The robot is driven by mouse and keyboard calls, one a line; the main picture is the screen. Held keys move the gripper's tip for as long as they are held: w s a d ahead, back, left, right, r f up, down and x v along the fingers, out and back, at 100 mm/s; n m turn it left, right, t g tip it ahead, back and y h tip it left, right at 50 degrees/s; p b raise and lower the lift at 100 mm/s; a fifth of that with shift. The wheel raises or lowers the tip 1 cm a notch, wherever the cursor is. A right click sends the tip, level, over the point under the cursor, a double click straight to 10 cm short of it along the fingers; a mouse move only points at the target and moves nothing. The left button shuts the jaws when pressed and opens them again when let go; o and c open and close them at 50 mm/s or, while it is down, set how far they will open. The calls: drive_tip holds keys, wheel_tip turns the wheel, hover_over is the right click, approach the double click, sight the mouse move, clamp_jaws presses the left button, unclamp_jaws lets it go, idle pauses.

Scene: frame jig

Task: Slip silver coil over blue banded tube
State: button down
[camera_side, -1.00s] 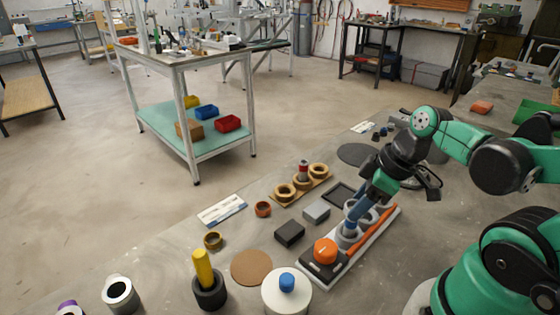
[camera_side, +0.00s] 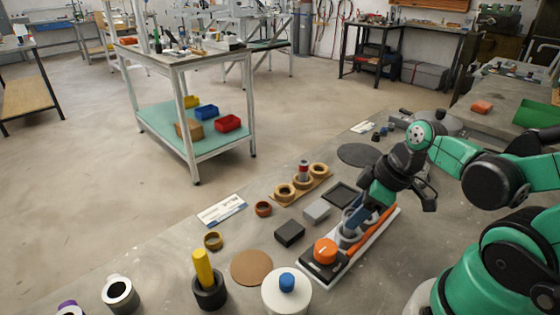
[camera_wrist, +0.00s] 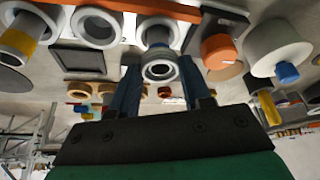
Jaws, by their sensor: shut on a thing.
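In the wrist view my gripper (camera_wrist: 162,84) is shut on a silver-grey ring-shaped piece (camera_wrist: 160,70), which looks like the silver coil. Directly beyond it is a pale round cup or ring (camera_wrist: 158,30); whether they touch I cannot tell. In the side view my gripper (camera_side: 350,228) points down low over the grey rings of the long tray (camera_side: 332,276), and its fingers mostly hide the held piece.
An orange knob (camera_side: 325,251) stands at the tray's near end, and an orange bar (camera_side: 372,231) runs along its right side. A wooden rack (camera_side: 300,189) with rings, a dark block (camera_side: 289,233) and a white spool (camera_side: 287,293) are nearby.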

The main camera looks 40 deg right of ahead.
drive_tip(key=shift+f, duration=0.9)
drive_tip(key=shift+s+f, duration=0.1)
drive_tip(key=shift+f, duration=0.3)
drive_tip(key=shift+c, duration=0.8)
unclamp_jaws()
drive_tip(key=shift+r, duration=0.7)
drive_tip(key=shift+r, duration=0.1)
drive_tip(key=shift+r, duration=3.45)
